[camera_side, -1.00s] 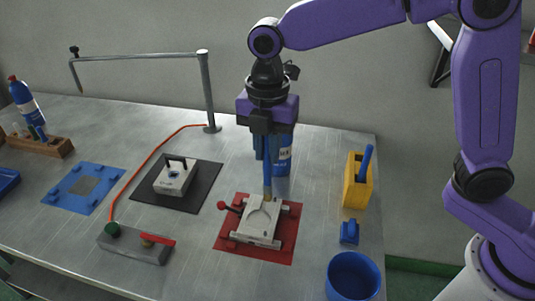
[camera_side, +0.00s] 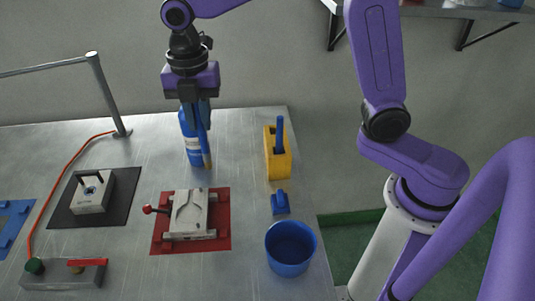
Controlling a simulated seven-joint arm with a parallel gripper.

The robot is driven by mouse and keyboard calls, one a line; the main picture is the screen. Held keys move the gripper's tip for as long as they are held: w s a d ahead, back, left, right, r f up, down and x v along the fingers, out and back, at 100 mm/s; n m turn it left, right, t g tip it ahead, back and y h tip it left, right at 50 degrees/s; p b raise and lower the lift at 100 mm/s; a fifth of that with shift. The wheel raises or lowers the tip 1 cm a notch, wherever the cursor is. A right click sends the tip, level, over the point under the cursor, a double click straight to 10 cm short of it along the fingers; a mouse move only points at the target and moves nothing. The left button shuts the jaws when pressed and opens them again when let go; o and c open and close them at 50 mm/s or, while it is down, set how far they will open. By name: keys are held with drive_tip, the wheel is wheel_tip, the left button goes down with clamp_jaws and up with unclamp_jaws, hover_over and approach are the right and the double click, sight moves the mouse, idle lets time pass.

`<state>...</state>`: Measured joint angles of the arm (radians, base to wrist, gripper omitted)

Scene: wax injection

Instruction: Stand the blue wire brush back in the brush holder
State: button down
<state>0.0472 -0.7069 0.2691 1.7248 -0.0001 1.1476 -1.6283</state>
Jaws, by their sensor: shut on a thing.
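My gripper (camera_side: 199,116) is shut on the blue wire brush (camera_side: 207,148), which hangs upright with its brownish tip pointing down. The brush is behind and slightly right of the opened-out pale mould (camera_side: 188,214) in the picture, clear of it. The yellow brush holder (camera_side: 279,166) stands to the right of my gripper, near the table's right edge. A blue handle (camera_side: 281,128) sticks up out of the holder. The fingers partly hide the brush's upper part.
A blue bottle (camera_side: 191,150) stands just behind the held brush. The mould lies on a red mat (camera_side: 160,236). A small blue object (camera_side: 280,204) and a blue cup (camera_side: 290,250) sit in front of the holder. A metal post (camera_side: 108,95) rises at left.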

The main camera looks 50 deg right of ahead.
drive_tip(key=d, duration=2.2)
wheel_tip(320, 180, down, 11)
drive_tip(key=s+d, duration=0.1)
drive_tip(key=shift+r+n, duration=0.2)
drive_tip(key=shift+n, duration=0.2)
drive_tip(key=shift+s+d+f, duration=0.1)
drive_tip(key=c, duration=1.1)
unclamp_jaws()
drive_tip(key=shift+o, duration=0.2)
